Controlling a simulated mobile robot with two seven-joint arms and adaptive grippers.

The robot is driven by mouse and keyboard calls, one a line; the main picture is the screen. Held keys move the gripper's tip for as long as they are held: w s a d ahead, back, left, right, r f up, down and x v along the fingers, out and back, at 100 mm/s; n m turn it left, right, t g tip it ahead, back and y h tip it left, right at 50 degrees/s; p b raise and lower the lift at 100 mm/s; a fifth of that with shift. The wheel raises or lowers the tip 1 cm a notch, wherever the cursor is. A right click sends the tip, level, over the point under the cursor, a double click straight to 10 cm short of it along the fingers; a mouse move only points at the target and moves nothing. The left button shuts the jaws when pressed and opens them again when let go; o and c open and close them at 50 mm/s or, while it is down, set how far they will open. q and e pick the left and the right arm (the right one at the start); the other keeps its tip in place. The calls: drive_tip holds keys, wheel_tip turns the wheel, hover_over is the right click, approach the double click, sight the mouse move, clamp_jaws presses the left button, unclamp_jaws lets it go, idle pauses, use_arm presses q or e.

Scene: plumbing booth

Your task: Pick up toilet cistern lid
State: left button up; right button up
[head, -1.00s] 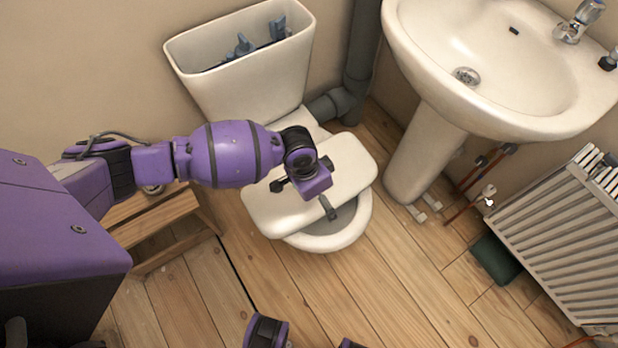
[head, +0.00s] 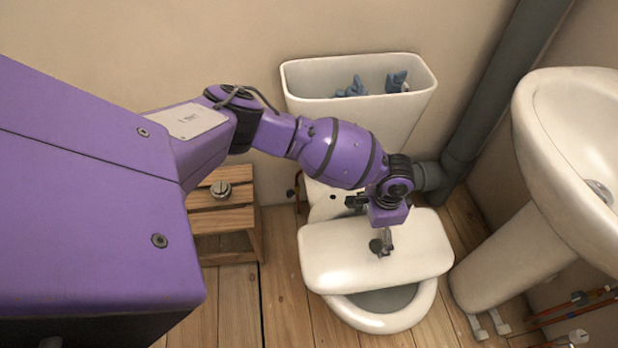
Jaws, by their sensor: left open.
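The toilet cistern lid (head: 325,258) is a white rounded slab. It lies across the toilet bowl (head: 384,323), leaving the bowl's front opening uncovered. My left gripper (head: 378,243) reaches in from the left and is over the middle of the lid with its jaws open. One dark finger shows against the lid's top; I cannot tell whether it touches. The wrist hides part of the lid's back edge. The open cistern (head: 362,112) stands behind with its top uncovered and blue fittings inside. My right gripper is out of view.
A small wooden step stool (head: 222,222) stands left of the toilet, with a round metal part (head: 221,189) on it. A sink (head: 575,150) on a pedestal (head: 515,262) and a grey waste pipe (head: 508,85) are at the right. Floor shows beside the bowl.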

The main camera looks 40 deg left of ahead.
use_arm(q)
drive_tip(key=shift+w+f, duration=0.15)
drive_tip(key=shift+f, duration=0.15)
drive_tip(key=shift+r, duration=0.1)
drive_tip(key=shift+c, duration=1.2)
drive_tip(key=shift+s+d, duration=0.15)
drive_tip(key=shift+s, duration=0.05)
drive_tip(key=c, duration=2.2)
clamp_jaws()
wheel_tip(320, 180, up, 4)
drive_tip(key=shift+w+d+f+p, duration=0.1)
drive_tip(key=shift+d+f+p, duration=0.05)
drive_tip(key=shift+p, duration=0.7)
drive_tip(key=s+d+r+p, duration=0.4)
drive_tip(key=s+d+r, duration=0.5)
drive_tip(key=s, duration=0.1)
drive_tip(key=shift+r+p, duration=0.25)
drive_tip(key=shift+p, duration=0.1)
